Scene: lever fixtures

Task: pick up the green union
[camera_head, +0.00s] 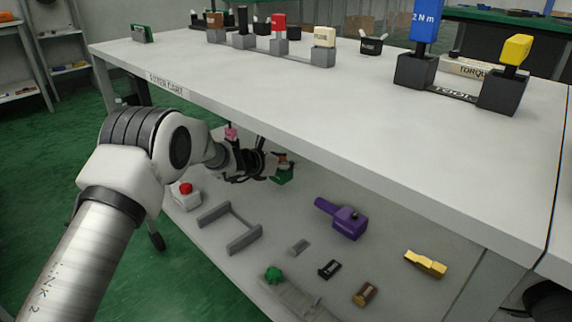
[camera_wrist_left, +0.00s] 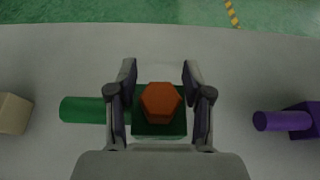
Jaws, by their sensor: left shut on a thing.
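The green union (camera_wrist_left: 172,126) is a green block with a green cylinder to its left and an orange hexagonal piece on top, as the left wrist view shows. In the head view the union (camera_head: 284,175) is on the lower shelf area below the tabletop, partly hidden by my gripper. My left gripper (camera_head: 270,167) reaches in under the tabletop edge. In the left wrist view its two fingers (camera_wrist_left: 160,80) stand on either side of the block and are shut on it. I cannot tell whether the union touches the shelf. My right gripper is out of view.
The tabletop (camera_head: 300,105) overhangs just above my left arm. On the lower shelf, a purple piece (camera_head: 348,222) lies to the right, a grey bracket (camera_head: 243,240) nearer, a red-buttoned box (camera_head: 186,195) left, and a yellow piece (camera_head: 426,264) far right.

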